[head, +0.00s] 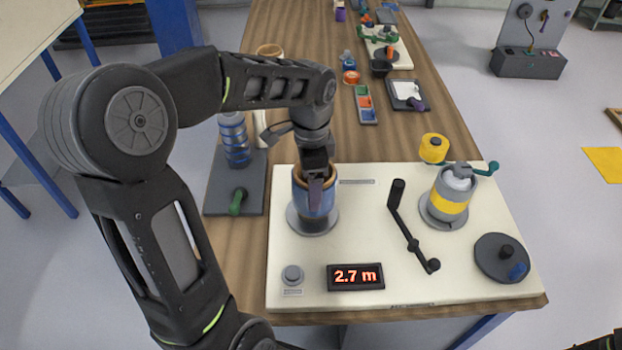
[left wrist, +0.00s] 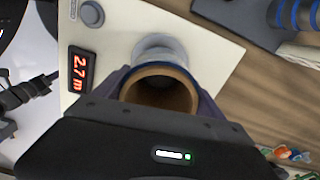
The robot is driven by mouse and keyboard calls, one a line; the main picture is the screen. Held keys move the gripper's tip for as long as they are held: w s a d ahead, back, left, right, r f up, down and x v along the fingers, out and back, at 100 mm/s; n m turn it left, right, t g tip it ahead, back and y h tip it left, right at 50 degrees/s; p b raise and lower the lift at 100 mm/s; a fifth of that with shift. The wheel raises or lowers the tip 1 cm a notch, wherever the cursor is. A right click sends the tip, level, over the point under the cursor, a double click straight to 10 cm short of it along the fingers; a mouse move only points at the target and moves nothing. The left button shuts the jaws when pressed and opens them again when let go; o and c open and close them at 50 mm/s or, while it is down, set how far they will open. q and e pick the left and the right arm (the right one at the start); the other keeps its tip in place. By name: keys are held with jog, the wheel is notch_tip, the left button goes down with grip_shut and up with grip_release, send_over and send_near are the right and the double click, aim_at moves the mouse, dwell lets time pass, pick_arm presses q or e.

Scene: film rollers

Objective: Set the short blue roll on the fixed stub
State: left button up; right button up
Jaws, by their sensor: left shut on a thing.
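The short blue roll (head: 322,208), with a brown cardboard core, stands upright over the round grey base (head: 298,225) at the left of the cream board. My left gripper (head: 318,180) reaches down from above and is shut on the roll's upper part. In the left wrist view the core's open end (left wrist: 162,92) shows between the fingers, with the pale round base (left wrist: 160,45) beyond it. The fixed stub itself is hidden by the roll. I cannot tell whether the roll's lower edge touches the base.
The cream board (head: 370,190) also holds a crank (head: 412,243), a red-lit display (head: 355,276), a button (head: 292,274), a yellow-banded roller (head: 449,205) and a dark disc (head: 495,262). A blue-banded cylinder (head: 236,140) stands on a grey plate (head: 217,190) to the left.

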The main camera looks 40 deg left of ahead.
pick_arm(q)
jog(key=shift+w+d+f+b, duration=0.15)
jog(key=shift+f+b, duration=0.6)
jog(key=shift+f, duration=0.6)
jog(key=o, duration=1.4)
jog(key=shift+d, duration=0.1)
jog(key=shift+o, duration=0.8)
notch_tip(320, 180, up, 8)
jog(key=shift+f, duration=0.1)
